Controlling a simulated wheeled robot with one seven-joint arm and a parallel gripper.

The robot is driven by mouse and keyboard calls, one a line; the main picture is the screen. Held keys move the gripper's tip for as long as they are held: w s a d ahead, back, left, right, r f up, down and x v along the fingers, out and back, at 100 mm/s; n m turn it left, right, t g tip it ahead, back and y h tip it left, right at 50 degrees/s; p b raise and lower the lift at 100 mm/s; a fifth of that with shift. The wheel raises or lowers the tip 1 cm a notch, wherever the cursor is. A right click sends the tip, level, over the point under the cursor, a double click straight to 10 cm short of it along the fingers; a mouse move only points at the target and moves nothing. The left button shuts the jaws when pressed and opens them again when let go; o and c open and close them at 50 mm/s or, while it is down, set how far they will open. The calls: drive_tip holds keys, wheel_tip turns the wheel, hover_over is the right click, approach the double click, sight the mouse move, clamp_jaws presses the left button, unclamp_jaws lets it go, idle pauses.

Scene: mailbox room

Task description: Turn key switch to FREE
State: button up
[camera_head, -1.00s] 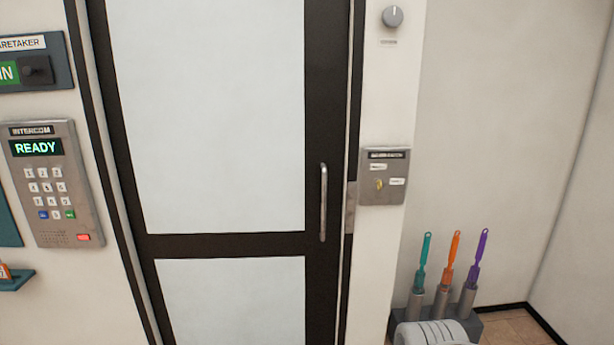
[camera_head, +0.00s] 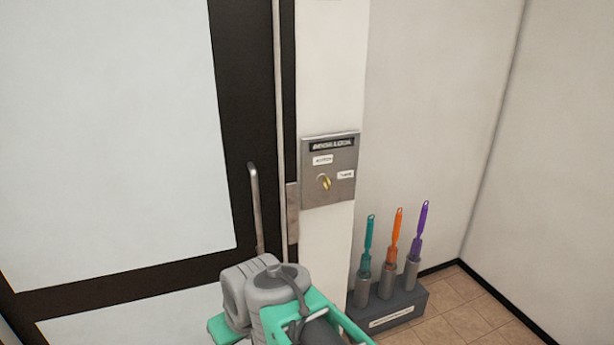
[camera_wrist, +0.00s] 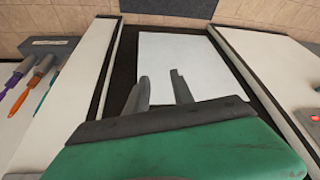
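The key switch plate (camera_head: 311,191) is a grey metal panel on the white wall strip right of the door. It has a dark title strip and two small white labels, one upper left and one at right, too blurred to read. A brass key (camera_head: 325,182) sits in its middle, tilted toward the upper left. In the wrist view my gripper (camera_wrist: 158,82) shows two grey fingers apart with nothing between them. It is in front of the door and not touching the switch. In the head view my arm is low, below the plate, and the fingertips are hidden.
The dark-framed door (camera_head: 245,120) has a vertical metal handle (camera_head: 256,205) just left of the plate. A grey rack (camera_head: 410,305) with teal, orange and purple brushes stands on the tiled floor at lower right. Bare wall lies right of the plate.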

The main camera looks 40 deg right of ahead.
drive_tip(key=w+d+r+t+b, duration=0.15)
drive_tip(key=w+d+t, duration=0.25)
drive_tip(key=w+d, duration=0.4)
drive_tip(key=m+t+h+b, duration=0.1)
drive_tip(key=m+t+h, duration=0.35)
drive_tip(key=t, duration=0.45)
approach(330, 182)
drive_tip(key=a+x, duration=0.1)
drive_tip(key=x, duration=0.2)
drive_tip(key=shift+n+h, duration=0.35)
drive_tip(key=shift+n, duration=0.1)
drive_tip(key=x, duration=0.2)
drive_tip(key=p+x, duration=0.1)
drive_tip(key=x, duration=0.1)
drive_tip(key=p+x, duration=0.1)
drive_tip(key=x, duration=0.2)
drive_tip(key=shift+s+d+r, duration=0.1)
drive_tip(key=shift+s+d, duration=0.05)
drive_tip(key=shift+d, duration=0.2)
drive_tip(key=shift+w+d+g, duration=0.1)
drive_tip(key=shift+w+g, duration=0.15)
drive_tip(key=shift+g, duration=0.05)
drive_tip(key=shift+c, duration=0.2)
clamp_jaws()
